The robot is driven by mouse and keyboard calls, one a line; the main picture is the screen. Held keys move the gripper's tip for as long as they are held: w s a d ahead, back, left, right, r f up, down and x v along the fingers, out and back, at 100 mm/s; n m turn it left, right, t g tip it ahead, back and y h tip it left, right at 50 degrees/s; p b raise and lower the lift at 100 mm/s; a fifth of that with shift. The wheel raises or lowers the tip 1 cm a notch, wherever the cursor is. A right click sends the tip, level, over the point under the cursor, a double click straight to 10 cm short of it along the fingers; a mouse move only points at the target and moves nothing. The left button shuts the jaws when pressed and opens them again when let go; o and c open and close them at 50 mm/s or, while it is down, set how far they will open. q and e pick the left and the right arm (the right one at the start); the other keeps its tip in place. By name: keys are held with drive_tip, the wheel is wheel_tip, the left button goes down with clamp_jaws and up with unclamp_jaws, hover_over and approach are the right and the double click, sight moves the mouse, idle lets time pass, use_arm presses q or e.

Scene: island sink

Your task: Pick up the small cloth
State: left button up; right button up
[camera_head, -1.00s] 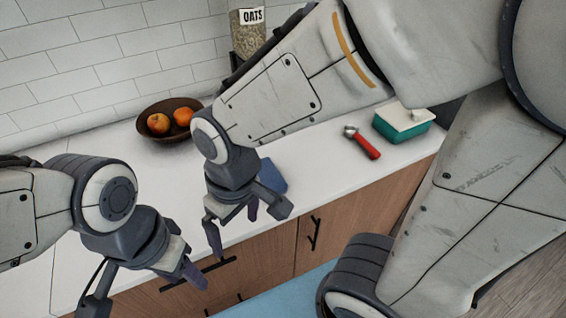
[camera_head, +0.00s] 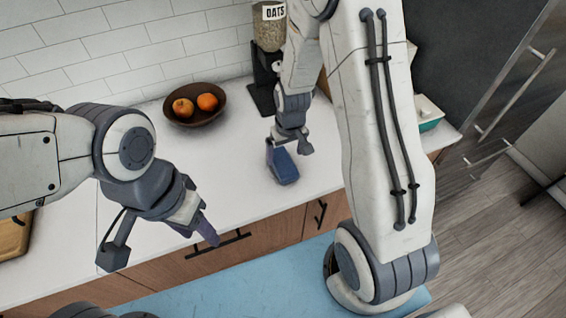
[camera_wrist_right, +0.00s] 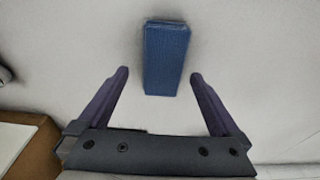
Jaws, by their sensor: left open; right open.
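The small blue cloth (camera_head: 284,168) lies folded on the white counter near its front edge. It also shows in the right wrist view (camera_wrist_right: 166,60), just beyond the fingertips and roughly centred between them. My right gripper (camera_head: 287,147) is open and empty, above the counter at the cloth's far side in the head view. I cannot tell its exact height over the cloth. My left gripper (camera_head: 198,230) is open and empty, out by the counter's front edge, well to the left of the cloth.
A dark bowl (camera_head: 195,118) with two orange fruits stands at the back of the white counter (camera_head: 235,185). The oats dispenser (camera_head: 268,40) is behind my right arm. A teal dish (camera_head: 429,115) is at the right, partly hidden. A wooden board (camera_head: 14,235) is at the far left.

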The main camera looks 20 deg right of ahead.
sight(283, 161)
drive_tip(key=f, duration=0.5)
drive_tip(key=shift+w+a, duration=0.2)
drive_tip(key=shift+w, duration=0.2)
drive_tip(key=c, duration=1.3)
